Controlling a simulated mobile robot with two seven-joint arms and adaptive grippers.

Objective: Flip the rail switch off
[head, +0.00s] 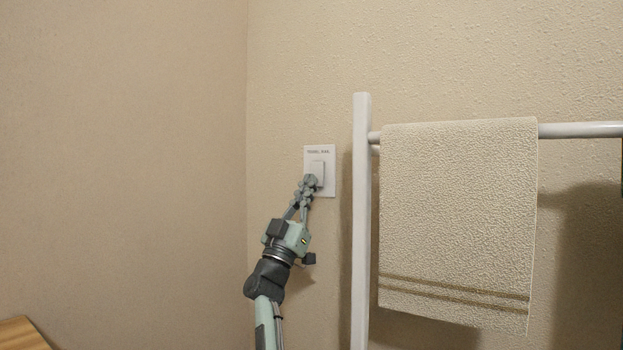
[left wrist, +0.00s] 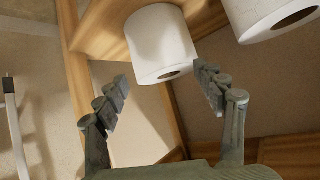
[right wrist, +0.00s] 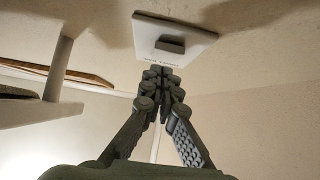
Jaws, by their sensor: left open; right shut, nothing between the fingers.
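The rail switch is a white wall plate (head: 329,187) with small lettering along its top and a raised rocker (head: 318,168) in its middle. It also shows in the right wrist view as a plate (right wrist: 196,35) with the rocker (right wrist: 171,45) standing out. My right gripper (head: 310,182) is shut and empty, its fingertips at the lower part of the rocker in the head view. I cannot tell whether they touch it. My left gripper (left wrist: 162,88) is open with nothing between its fingers, away from the switch and out of the head view.
A white towel rail (head: 361,220) with a beige towel (head: 455,220) stands right of the switch. A wooden edge (head: 22,335) is at the lower left. Toilet paper rolls (left wrist: 158,40) on a wooden shelf are near my left gripper. The wall left of the switch is bare.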

